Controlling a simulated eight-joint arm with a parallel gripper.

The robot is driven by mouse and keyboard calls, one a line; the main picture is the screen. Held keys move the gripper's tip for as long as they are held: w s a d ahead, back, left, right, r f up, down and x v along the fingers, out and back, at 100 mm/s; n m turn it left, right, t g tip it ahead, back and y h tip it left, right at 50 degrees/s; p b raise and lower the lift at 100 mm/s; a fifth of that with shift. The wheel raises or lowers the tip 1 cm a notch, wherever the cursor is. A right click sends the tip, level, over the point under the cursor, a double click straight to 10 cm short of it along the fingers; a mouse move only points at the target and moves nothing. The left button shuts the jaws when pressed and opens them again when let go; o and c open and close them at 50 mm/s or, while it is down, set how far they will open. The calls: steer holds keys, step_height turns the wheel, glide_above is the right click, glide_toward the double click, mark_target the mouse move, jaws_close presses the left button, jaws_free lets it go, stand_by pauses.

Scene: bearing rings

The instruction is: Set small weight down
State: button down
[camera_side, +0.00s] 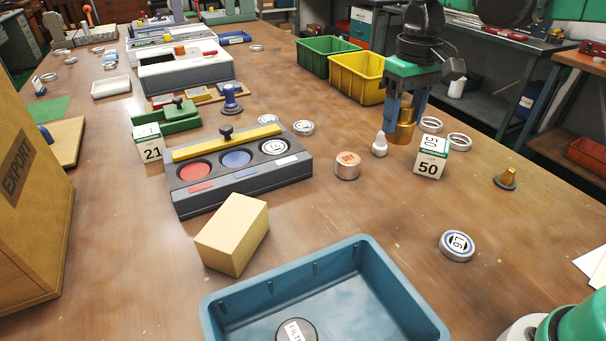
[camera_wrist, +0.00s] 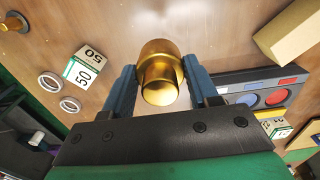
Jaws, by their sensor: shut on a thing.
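A stepped brass weight (camera_side: 401,124) is between the blue fingers of my gripper (camera_side: 405,104), upright, in the side view. Its base is at or very near the wooden table; I cannot tell if it touches. In the wrist view the brass weight (camera_wrist: 160,72) sits between both fingertips of my gripper (camera_wrist: 164,82), which is shut on it. A white block marked 50 (camera_side: 430,158) stands just right of and nearer than the weight.
Silver rings (camera_side: 459,141) lie right of the weight, and yellow (camera_side: 357,78) and green (camera_side: 322,55) bins stand behind. A grey case with coloured discs (camera_side: 240,171) is at left. A blue tray (camera_side: 415,308) is in front. The table right of centre is mostly clear.

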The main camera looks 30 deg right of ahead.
steer(key=s+d+r, duration=0.1)
steer(key=s+d, duration=0.7)
steer(key=d, duration=0.1)
steer(key=s+d+r, duration=0.2)
steer(key=s+d, duration=0.7)
steer(key=shift+r, duration=0.3)
steer(key=shift+w, duration=0.1)
step_height(320, 180, down, 20)
steer(key=shift+r, duration=0.2)
steer(key=shift+f, duration=0.2)
steer(key=shift+c, duration=1.1)
jaws_free()
